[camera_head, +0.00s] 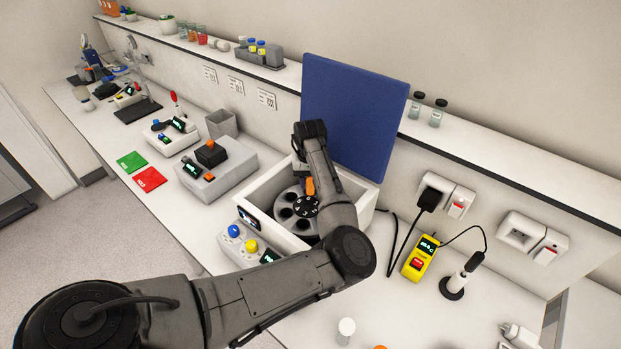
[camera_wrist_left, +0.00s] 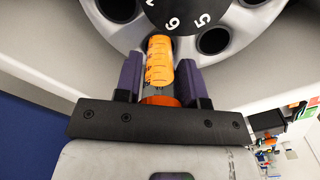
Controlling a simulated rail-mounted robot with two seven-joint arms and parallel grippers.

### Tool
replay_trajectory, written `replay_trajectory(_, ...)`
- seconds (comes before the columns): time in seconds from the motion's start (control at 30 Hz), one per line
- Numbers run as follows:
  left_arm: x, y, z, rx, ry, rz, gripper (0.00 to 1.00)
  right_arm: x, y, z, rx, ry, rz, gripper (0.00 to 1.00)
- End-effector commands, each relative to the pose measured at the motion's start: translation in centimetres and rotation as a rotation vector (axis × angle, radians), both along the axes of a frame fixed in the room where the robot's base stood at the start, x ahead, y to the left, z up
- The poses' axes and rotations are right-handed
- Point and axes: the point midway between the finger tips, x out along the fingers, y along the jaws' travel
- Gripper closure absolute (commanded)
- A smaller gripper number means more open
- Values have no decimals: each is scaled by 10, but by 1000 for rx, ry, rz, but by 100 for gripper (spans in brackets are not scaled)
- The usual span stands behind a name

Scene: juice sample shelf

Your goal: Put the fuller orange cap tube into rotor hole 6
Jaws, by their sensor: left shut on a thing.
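My left gripper (camera_wrist_left: 160,82) is shut on the orange cap tube (camera_wrist_left: 159,62), with one purple finger on each side. The tube holds orange liquid, and its orange cap (camera_wrist_left: 161,101) is toward the palm. Its far end points at the rotor (camera_wrist_left: 185,45) beside the number 6. Whether the tip is inside hole 6 or just above it, I cannot tell. An open dark hole shows by the number 5. In the head view the rotor (camera_head: 287,222) sits in the white centrifuge box (camera_head: 262,196), partly hidden by my left arm. My right gripper is not in view.
The blue lid (camera_head: 352,110) stands upright behind the box. A control panel with blue and yellow knobs (camera_head: 251,245) is at its front. A yellow meter (camera_head: 420,257) stands to the right. A white-capped item (camera_head: 346,327) is at the front edge.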

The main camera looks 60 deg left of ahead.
Motion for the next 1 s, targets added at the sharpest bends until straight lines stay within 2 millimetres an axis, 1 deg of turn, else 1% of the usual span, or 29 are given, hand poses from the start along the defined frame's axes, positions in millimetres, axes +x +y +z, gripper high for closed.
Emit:
replay_trajectory(0.4,0,0,-7,0,0,1,87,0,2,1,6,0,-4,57)
replay_trajectory(0.77,0,0,-8,0,0,1,87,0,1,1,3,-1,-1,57)
replay_trajectory(1.0,0,0,-7,0,0,1,87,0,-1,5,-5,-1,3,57)
